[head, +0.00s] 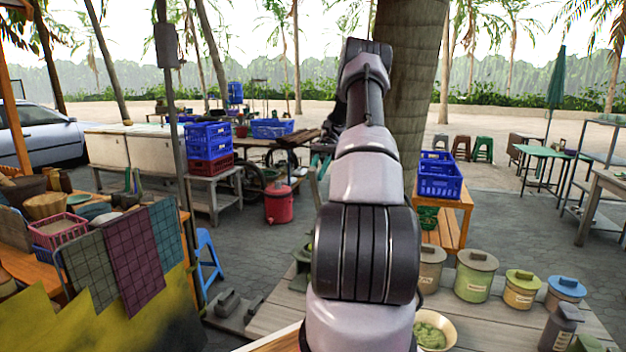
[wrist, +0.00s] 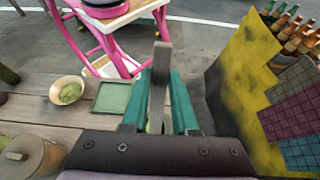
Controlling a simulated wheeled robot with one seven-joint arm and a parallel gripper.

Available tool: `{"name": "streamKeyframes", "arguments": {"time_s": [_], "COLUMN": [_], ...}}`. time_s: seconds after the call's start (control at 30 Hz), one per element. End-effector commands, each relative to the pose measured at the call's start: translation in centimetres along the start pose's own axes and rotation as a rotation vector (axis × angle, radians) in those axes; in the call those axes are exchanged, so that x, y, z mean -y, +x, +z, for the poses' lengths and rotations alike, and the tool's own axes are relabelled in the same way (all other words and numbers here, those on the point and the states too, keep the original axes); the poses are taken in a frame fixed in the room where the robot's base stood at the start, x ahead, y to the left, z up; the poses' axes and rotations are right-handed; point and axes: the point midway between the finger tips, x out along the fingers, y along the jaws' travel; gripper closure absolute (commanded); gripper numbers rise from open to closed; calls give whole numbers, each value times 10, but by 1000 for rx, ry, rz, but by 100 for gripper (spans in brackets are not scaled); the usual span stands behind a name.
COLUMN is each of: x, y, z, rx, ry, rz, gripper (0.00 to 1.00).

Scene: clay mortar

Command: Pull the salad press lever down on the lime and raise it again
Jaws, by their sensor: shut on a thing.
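In the wrist view, my gripper (wrist: 161,88) has its two teal fingers closed around a grey upright bar, which looks like the salad press lever (wrist: 162,57). The lever's top end sticks out past the fingertips. A small patch of green shows low between the fingers; I cannot tell whether it is the lime. The body of the press is hidden behind the gripper. In the head view my own arm blocks the middle, and I cannot make out the gripper, the lever or the lime there.
A wooden counter (wrist: 30,112) carries a bowl of green food (wrist: 70,91) and a green square tray (wrist: 111,96). Lidded jars (head: 476,277) stand right of my arm. A pink-legged stand (wrist: 105,45) is beyond the counter. A yellow-black panel (wrist: 240,85) rises close on the right.

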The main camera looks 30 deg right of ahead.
Motion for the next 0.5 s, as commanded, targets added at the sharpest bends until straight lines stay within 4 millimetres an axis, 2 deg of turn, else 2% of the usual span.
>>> {"name": "streamKeyframes", "arguments": {"time_s": [0.2, 0.5], "x": [0, 0], "y": [-9, -11], "z": [-2, -2], "rx": [35, 46], "ry": [-1, 0], "rz": [0, 1], "gripper": [100, 100]}}
